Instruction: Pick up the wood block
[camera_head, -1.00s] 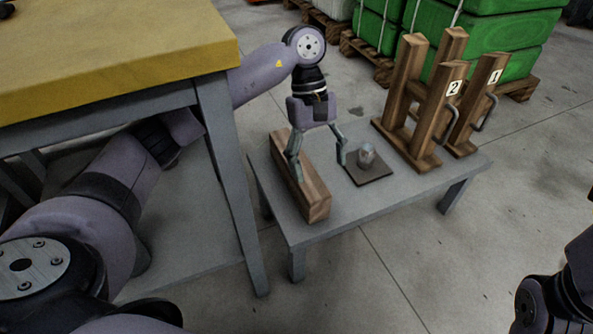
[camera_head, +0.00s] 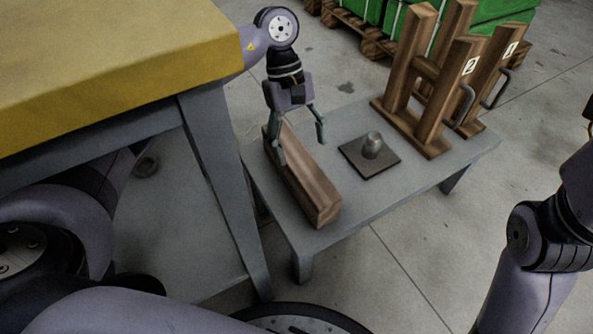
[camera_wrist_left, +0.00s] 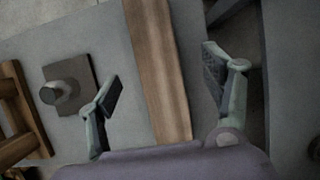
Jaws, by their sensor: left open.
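The wood block (camera_head: 308,182) is a long brown beam lying on the low grey table, along its left side. In the left wrist view the wood block (camera_wrist_left: 158,75) runs between the two open fingers, with a gap on each side. My left gripper (camera_head: 299,140) is open and empty, pointing down over the far part of the block. Its fingers also show in the left wrist view (camera_wrist_left: 165,100). Whether the fingertips reach below the block's top is hard to tell. My right arm (camera_head: 540,245) shows at the right edge, but its gripper is out of view.
A small metal cup (camera_head: 373,145) stands on a dark square plate (camera_head: 362,163) right of the block. A wooden rack (camera_head: 432,130) with numbered posts and handles stands behind it. A yellow-topped workbench (camera_head: 110,70) rises close at left. The low table's front right (camera_head: 400,190) is clear.

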